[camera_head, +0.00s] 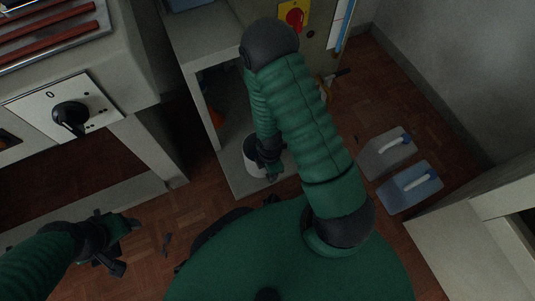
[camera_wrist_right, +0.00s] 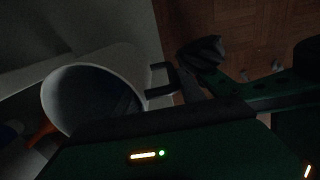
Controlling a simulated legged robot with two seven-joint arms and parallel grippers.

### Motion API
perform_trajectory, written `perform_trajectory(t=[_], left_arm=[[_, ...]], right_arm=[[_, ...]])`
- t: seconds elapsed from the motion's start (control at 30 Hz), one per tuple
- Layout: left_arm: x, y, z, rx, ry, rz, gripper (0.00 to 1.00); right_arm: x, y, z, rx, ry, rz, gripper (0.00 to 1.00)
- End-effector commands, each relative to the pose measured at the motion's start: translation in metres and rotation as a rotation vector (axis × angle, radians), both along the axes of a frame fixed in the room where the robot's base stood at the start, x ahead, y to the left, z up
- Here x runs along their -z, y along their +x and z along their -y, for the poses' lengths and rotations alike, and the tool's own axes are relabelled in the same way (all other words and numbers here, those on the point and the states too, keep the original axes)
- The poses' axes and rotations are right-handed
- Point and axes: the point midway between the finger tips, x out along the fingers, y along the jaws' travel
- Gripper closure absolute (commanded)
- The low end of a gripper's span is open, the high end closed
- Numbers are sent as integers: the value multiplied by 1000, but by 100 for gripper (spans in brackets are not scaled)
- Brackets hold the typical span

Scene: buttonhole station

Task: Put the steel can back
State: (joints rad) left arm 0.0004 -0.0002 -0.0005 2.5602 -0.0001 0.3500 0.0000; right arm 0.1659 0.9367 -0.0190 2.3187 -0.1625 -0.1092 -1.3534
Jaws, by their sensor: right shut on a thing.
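The steel can (camera_head: 252,160), pale grey and open-mouthed, is at the front of the low open cabinet compartment, partly covered by my right gripper (camera_head: 270,163). In the right wrist view the can (camera_wrist_right: 128,62) shows its round mouth and dark inside, and my right gripper (camera_wrist_right: 163,82) is shut on its wall beside the rim. I cannot tell whether the can touches the compartment floor. My left gripper (camera_head: 122,243) is open and empty above the wooden floor at the lower left.
The cabinet's bottom board (camera_head: 235,178) is bare at its front edge. An orange thing (camera_head: 216,118) is deeper inside. A bench with a black knob (camera_head: 70,117) stands at left.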

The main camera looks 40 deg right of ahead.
Motion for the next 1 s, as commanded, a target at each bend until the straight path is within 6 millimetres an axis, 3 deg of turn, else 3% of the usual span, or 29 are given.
perform_trajectory(t=[0.1, 0.13, 0.3, 0.63, 1.0], left_arm=[[0, 0, 0, 1, 0, 0, 31], [0, 0, 0, 1, 0, 0, 31], [0, 0, 0, 1, 0, 0, 31], [-5, 0, 0, 1, 0, 0, 31], [-72, 0, 0, 1, 0, 0, 31]], right_arm=[[2, 0, 0, 1, 0, 0, 100], [2, 0, 0, 1, -1, -2, 50], [1, 0, 0, 1, -2, -1, 31], [-6, 0, 0, 1, -1, 0, 31], [-97, 2, 0, 0, -1, 1, 31]])
